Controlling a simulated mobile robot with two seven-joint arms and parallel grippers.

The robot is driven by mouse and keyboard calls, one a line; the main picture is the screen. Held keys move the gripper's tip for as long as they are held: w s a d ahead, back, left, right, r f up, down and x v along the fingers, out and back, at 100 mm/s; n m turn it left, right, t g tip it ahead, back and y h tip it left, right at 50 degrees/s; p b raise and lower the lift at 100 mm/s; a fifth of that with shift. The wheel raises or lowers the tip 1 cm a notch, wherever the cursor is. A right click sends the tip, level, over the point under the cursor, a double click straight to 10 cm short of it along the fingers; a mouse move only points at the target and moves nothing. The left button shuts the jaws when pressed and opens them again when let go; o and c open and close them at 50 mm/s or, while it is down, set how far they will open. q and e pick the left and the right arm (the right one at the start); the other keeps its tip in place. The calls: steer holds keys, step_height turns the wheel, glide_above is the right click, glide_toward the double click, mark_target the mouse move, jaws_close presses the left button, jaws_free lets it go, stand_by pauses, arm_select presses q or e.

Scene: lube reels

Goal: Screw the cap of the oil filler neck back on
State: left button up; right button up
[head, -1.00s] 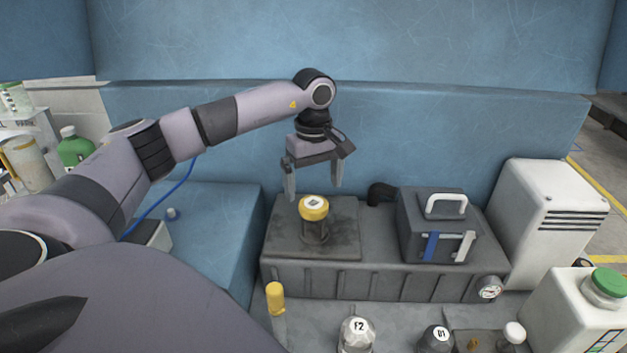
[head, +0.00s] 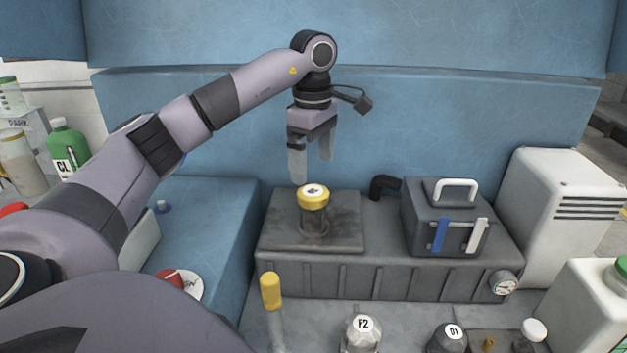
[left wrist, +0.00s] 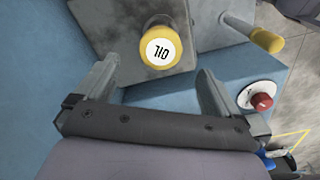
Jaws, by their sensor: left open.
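The oil filler neck (head: 314,222) is a dark cylinder standing upright on a grey plate on the grey tank. Its yellow cap (head: 313,196) with a white top label sits on top of the neck; whether it is screwed tight cannot be told. My right gripper is not in view.
A dark grey box (head: 440,222) with a white handle stands right of the neck, with a black elbow pipe (head: 384,187) between. A yellow-handled lever (head: 271,292) stands in front. A blue wall (head: 450,115) rises close behind. A red knob (left wrist: 262,102) is at left front.

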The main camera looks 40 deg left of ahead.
mark_target(313, 191)
arm_select(q)
steer(key=shift+f, duration=3.5)
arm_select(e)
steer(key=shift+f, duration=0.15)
arm_select(q)
steer(key=shift+c, duration=0.3)
steer(key=c, duration=1.1)
steer(key=shift+o, duration=0.2)
steer(key=shift+r+m+p, duration=0.15)
steer(key=shift+m+p, duration=0.35)
steer(key=shift+m, duration=0.4)
steer(key=m, duration=0.3)
steer(key=shift+p, duration=0.3)
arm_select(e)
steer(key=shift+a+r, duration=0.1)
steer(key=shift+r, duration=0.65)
